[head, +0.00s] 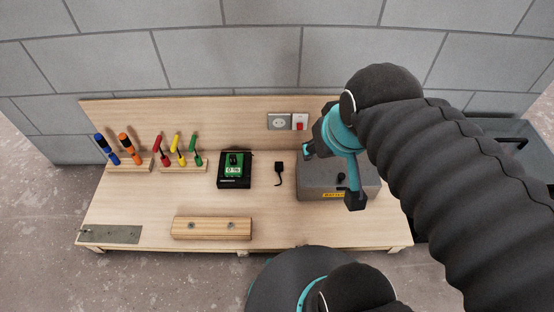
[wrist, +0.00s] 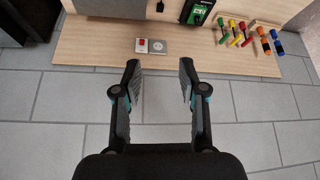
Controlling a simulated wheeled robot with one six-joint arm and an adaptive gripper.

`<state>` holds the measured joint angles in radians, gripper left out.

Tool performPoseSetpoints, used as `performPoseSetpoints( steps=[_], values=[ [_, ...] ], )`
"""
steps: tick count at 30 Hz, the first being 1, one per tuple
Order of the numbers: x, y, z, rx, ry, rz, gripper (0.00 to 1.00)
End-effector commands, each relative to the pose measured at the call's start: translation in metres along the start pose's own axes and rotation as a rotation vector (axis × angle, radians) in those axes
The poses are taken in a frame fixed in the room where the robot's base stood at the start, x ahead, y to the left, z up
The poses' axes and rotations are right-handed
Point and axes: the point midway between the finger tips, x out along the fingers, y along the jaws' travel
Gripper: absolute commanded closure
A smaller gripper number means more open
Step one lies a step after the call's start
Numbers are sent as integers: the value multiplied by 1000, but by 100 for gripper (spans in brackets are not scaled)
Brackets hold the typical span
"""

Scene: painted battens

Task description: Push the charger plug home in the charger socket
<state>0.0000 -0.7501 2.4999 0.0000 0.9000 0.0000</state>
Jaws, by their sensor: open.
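The charger plug (head: 279,168) is a small black block with a short black cable, lying on the bench top below the socket. It also shows in part at the top edge of the wrist view (wrist: 160,6). The charger socket (head: 279,121) is a grey plate on the upright back board, beside a red switch; it shows in the wrist view (wrist: 158,46) beyond my fingertips. Plug and socket are apart. My gripper (head: 331,177) is open, over the grey box and right of the plug. In the wrist view its fingers (wrist: 160,72) are spread with nothing between them.
The grey box (head: 312,190) with a yellow label stands right of the plug. A black charger (head: 235,182) with a green battery stands left of it. Coloured tools (head: 178,150) stand in racks at the left. A wooden batten (head: 211,229) lies in front. Bench around the plug is clear.

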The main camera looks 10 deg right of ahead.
Motion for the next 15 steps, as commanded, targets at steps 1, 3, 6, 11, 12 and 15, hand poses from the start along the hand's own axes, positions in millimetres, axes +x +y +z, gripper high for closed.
performPoseSetpoints(
  steps=[1,3,6,11,12,15],
  values=[
    [0,0,0,0,0,0,58],
    [0,0,0,0,0,0,58],
    [0,0,0,-1,-1,0,41],
    [4,0,-10,-29,-17,4,29],
    [6,0,-15,-44,-26,6,29],
    [13,1,-31,-96,-53,14,29]
  ],
)
